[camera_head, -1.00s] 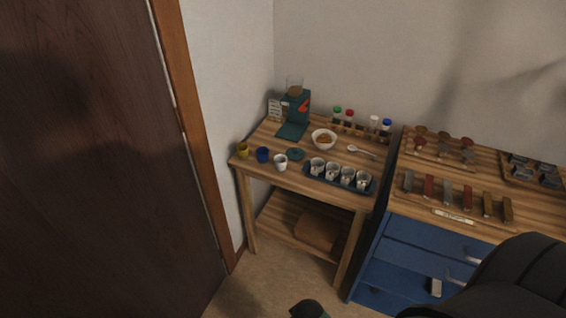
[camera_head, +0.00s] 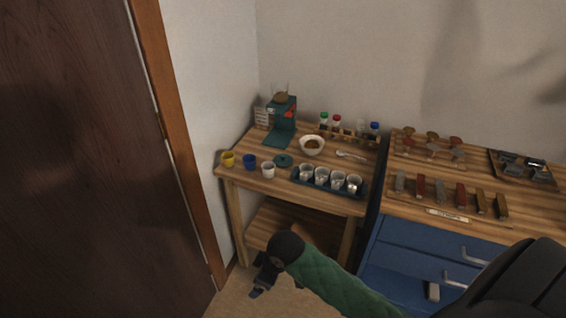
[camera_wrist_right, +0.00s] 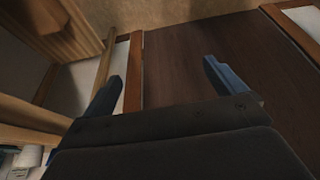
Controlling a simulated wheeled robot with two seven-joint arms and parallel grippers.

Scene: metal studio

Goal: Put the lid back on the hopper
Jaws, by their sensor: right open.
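The teal grinder (camera_head: 283,116) stands at the back left of the small wooden table, with a clear hopper (camera_head: 281,92) on top holding something brown. A flat round teal disc, apparently the lid (camera_head: 283,160), lies on the table in front of the grinder. My right gripper (camera_head: 262,278) hangs low in front of the table, below its top and well apart from lid and hopper. In the right wrist view its two blue-grey fingers (camera_wrist_right: 162,82) are spread with nothing between them. My left gripper is not in view.
Yellow (camera_head: 228,159), blue (camera_head: 250,162) and white (camera_head: 268,170) cups line the table's front left. A tray of cups (camera_head: 327,192) sits front right of the lid. A white bowl (camera_head: 312,145) stands behind it. A blue drawer cabinet (camera_head: 420,255) adjoins on the right.

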